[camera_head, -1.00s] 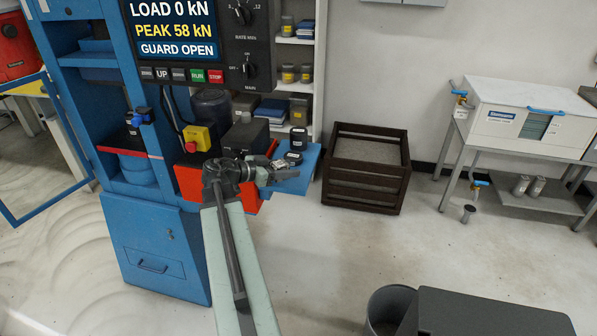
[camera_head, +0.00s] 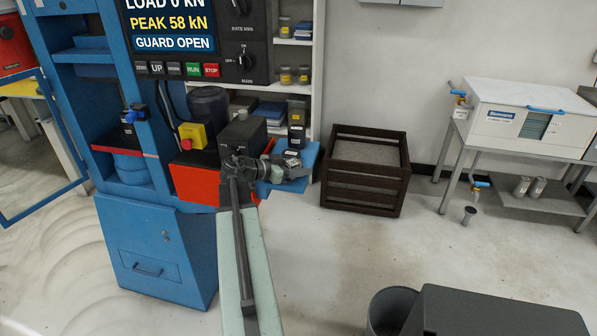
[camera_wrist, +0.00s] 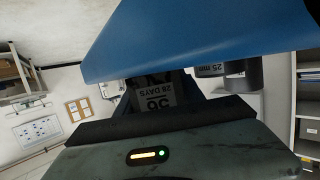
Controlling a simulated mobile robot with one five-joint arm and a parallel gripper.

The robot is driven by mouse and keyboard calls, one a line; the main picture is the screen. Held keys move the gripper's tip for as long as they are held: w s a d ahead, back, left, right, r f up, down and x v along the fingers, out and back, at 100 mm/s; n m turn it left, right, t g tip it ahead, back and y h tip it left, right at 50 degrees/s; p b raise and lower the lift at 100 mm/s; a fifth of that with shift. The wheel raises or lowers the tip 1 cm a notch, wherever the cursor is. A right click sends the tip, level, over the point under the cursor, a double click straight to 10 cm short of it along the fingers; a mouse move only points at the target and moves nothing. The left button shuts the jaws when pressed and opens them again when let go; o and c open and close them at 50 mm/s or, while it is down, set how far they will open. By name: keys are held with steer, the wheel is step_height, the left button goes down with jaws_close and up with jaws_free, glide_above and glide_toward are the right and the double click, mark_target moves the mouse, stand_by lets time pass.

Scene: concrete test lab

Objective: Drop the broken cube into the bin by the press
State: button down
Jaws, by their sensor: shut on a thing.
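My gripper (camera_head: 288,168) is at the blue tray (camera_head: 308,160) on the right side of the blue press (camera_head: 158,240). It is shut on a small grey block with a pale label, which I take to be the cube (camera_wrist: 153,95). The label reads "28 DAYS" upside down in the wrist view. My gripper hides most of the cube, and I cannot see a break in it or tell whether it touches the tray. A round grey bin (camera_head: 376,318) stands on the floor at the bottom, partly hidden by a dark box shape. A brown slatted crate (camera_head: 362,188) with grey contents stands right of the press.
A dark cylinder (camera_head: 297,137) stands behind my gripper. The press's guard frame (camera_head: 42,207) is open at the left. A metal bench (camera_head: 535,200) with a white tank stands at the right. The floor between crate and round bin is clear.

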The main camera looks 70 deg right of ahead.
steer(key=shift+f, duration=0.2)
steer(key=c, duration=0.7)
jaws_free()
steer(key=shift+r, duration=0.1)
steer(key=shift+r, duration=0.15)
steer(key=shift+w+a+r, duration=0.15)
steer(key=shift+w+a, duration=0.05)
steer(key=p+v, duration=0.3)
steer(key=v, duration=0.8)
steer(key=shift+w+a+p, duration=0.1)
steer(key=shift+a+p, duration=0.1)
steer(key=shift+p, duration=0.15)
